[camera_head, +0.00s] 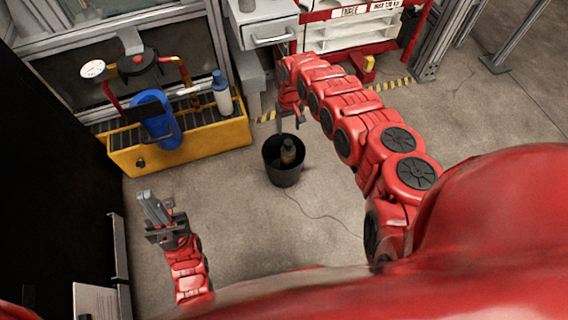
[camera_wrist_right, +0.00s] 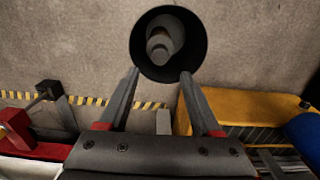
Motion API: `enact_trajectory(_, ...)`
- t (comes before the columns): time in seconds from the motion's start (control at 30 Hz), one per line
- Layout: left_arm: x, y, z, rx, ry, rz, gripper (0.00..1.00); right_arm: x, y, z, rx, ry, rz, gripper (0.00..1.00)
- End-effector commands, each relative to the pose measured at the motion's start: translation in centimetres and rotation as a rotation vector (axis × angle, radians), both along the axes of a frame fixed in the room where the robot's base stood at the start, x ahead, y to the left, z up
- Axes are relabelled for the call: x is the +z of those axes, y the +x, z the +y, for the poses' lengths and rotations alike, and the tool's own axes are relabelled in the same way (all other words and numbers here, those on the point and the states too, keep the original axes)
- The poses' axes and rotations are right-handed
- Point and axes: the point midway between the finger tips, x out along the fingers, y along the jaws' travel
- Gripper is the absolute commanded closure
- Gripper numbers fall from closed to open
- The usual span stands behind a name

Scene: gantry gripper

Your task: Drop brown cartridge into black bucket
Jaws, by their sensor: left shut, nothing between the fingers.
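The black bucket (camera_head: 284,178) stands on the floor in the middle of the head view; its round mouth (camera_wrist_right: 196,62) also shows in the right wrist view. The brown cartridge (camera_head: 288,152) shows within the bucket's mouth, roughly upright; the right wrist view shows it end-on as a greyish cylinder with a brownish part (camera_wrist_right: 160,42). I cannot tell whether it rests on the bucket's bottom. My right gripper (camera_head: 288,124) is above the bucket's far rim, its fingers apart with nothing between them (camera_wrist_right: 160,78). My left gripper (camera_head: 153,208) is shut and empty, left of the bucket.
A yellow tray with a grate (camera_head: 200,143) stands at left, holding a blue cylinder (camera_head: 155,120) and a white-and-blue bottle (camera_head: 222,95). A red and white drawer cabinet (camera_head: 350,32) stands at the back. A thin cable lies on the floor right of the bucket. The floor around is mostly clear.

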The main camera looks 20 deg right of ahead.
Motion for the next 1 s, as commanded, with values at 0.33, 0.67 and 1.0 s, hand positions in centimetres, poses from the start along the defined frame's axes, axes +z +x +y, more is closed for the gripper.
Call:
enact_trajectory(0.33, 0.0, 0.0, 0.0, 0.000, 0.000, 0.000, 1.00, 0.1, 0.0, 0.0, 0.000, 0.000, 0.001, 0.23)
enact_trajectory(0.67, 2.6, 0.1, 0.0, -0.001, -0.007, 0.005, 1.00, 5.6, 0.2, -0.1, 0.001, -0.003, -0.004, 0.23)
enact_trajectory(1.0, 5.3, 0.1, 0.0, -0.001, -0.007, 0.005, 1.00, 14.1, 0.1, -0.1, 0.000, -0.004, -0.001, 0.23)
